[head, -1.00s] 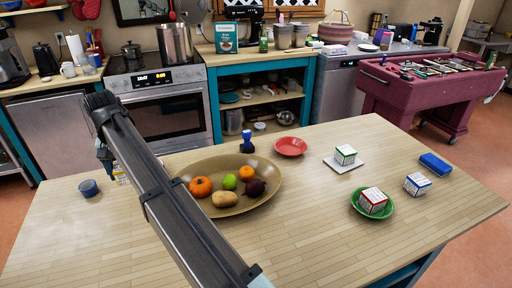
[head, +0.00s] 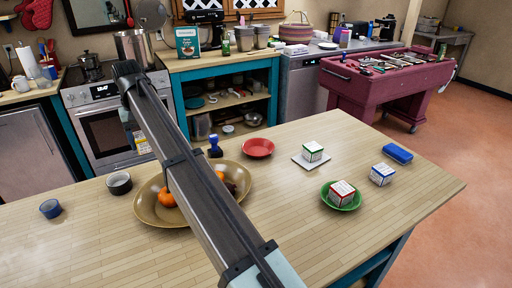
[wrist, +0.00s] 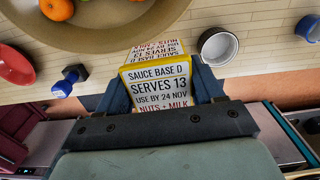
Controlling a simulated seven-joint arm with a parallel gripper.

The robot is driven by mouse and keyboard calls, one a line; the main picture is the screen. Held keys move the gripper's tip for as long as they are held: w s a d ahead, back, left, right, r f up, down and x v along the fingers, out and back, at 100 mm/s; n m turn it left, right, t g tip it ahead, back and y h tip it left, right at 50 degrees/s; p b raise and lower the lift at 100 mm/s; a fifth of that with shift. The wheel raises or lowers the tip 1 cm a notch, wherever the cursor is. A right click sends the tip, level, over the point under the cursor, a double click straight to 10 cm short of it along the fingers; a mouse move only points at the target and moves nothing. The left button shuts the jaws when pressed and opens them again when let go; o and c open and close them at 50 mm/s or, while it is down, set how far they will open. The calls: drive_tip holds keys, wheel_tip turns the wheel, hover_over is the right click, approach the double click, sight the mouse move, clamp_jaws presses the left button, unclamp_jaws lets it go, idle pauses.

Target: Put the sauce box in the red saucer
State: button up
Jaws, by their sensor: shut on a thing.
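My gripper (wrist: 163,88) is shut on a yellow-edged sauce box (wrist: 158,92), printed "SAUCE BASE D", with a finger on each side. In the head view the sauce box (head: 142,143) shows partly behind my arm, near the far left table edge, and appears held above the table. My fingers are mostly hidden there. The red saucer (head: 258,147) is empty on the table near the far edge, right of the box. It also shows at the left edge of the wrist view (wrist: 14,66), apart from the box.
A dark cup (head: 119,183) and blue cup (head: 50,208) are left.

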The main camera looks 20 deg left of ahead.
drive_tip(key=w+d, duration=1.3)
drive_tip(key=w, duration=0.5)
hover_over(258, 151)
drive_tip(key=shift+s+f, duration=0.1)
drive_tip(key=shift+f, duration=7.45)
drive_tip(key=o, duration=0.9)
drive_tip(key=shift+f, duration=0.1)
wheel_tip(258, 151, up, 12)
drive_tip(key=shift+r, duration=0.15)
